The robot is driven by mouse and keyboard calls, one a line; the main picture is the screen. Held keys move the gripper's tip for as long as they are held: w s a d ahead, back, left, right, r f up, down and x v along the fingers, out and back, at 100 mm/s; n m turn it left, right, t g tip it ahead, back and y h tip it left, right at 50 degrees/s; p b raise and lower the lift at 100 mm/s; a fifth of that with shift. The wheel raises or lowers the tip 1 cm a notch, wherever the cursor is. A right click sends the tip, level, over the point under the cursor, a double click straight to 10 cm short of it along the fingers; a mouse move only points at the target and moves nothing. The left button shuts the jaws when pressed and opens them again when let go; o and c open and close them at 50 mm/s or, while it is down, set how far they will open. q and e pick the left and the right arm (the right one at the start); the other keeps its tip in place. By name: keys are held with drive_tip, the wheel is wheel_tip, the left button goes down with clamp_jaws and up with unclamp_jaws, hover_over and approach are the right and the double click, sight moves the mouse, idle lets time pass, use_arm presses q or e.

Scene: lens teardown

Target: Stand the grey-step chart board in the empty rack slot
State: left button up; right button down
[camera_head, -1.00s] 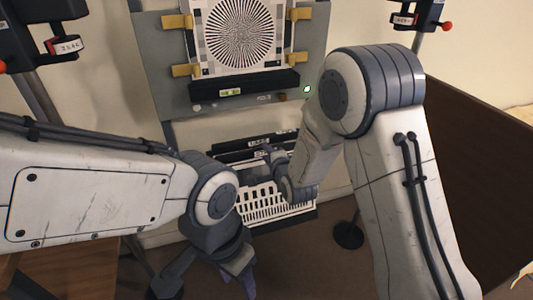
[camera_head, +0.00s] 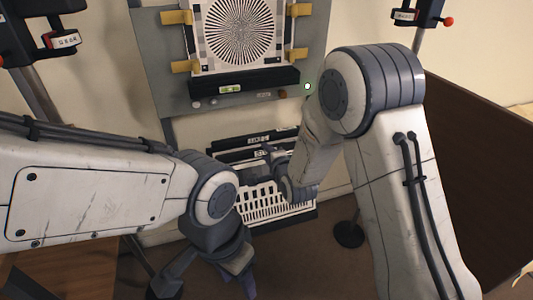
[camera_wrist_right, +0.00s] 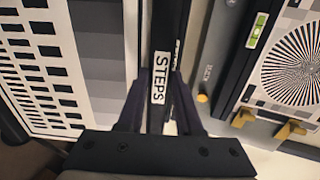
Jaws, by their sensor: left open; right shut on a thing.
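The grey-step chart board (camera_wrist_right: 92,60) shows in the right wrist view, with grey patches on its face and a black top edge labelled STEPS (camera_wrist_right: 160,77). My right gripper (camera_wrist_right: 160,100) is shut on that edge. In the head view, my right gripper (camera_head: 270,152) is at the rack, mostly hidden behind its own wrist. The rack (camera_head: 300,217) stands below the wall panel and holds a black-and-white bar chart board (camera_head: 258,202) in front. Whether the held board's lower edge sits in a slot is hidden. My left gripper (camera_head: 243,282) hangs low, open and apart from the rack.
Another dark board edge with a label (camera_head: 258,139) is behind the held board. A star chart (camera_head: 240,30) is clipped on the grey panel (camera_head: 160,75) above. A stand with a round base (camera_head: 348,234) is right of the rack. A dark brown panel (camera_head: 475,170) is far right.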

drive_tip(key=shift+f+b, duration=0.3)
drive_tip(key=shift+f, duration=0.05)
idle(0.3)
drive_tip(key=c, duration=0.5)
unclamp_jaws()
